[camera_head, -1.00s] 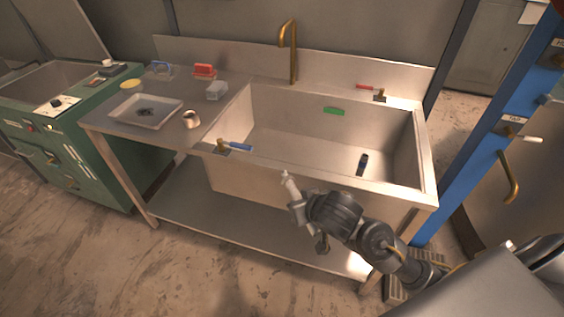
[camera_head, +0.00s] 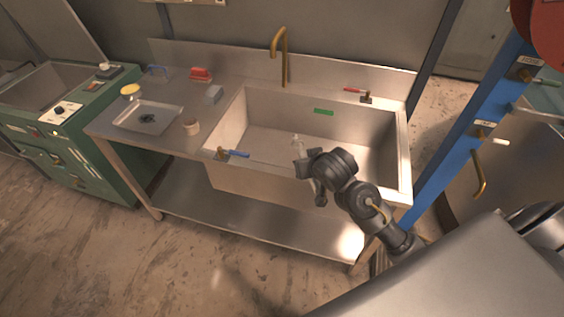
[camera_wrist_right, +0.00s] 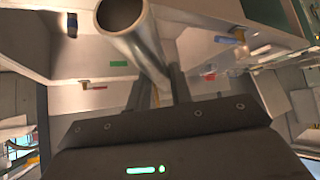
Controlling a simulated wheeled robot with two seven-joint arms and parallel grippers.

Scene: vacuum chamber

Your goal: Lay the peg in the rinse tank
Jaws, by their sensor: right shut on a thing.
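The peg is a pale metal cylinder with a hollow end; it shows in the right wrist view (camera_wrist_right: 140,40) and small in the head view (camera_head: 298,141). My right gripper (camera_head: 302,158) is shut on it. The peg sticks up past the fingers, tilted slightly. The rinse tank (camera_head: 355,126) is the deep steel basin in the counter. In the head view the gripper and peg overlap the tank's front part; their exact height over the tank floor is unclear. My left gripper is not in view.
A brass tap (camera_head: 284,55) stands behind the tank. A blue-handled valve (camera_head: 232,154) is at the front rim and a red-handled valve (camera_head: 360,94) at the back. A dark item (camera_wrist_right: 72,25) shows inside the tank.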

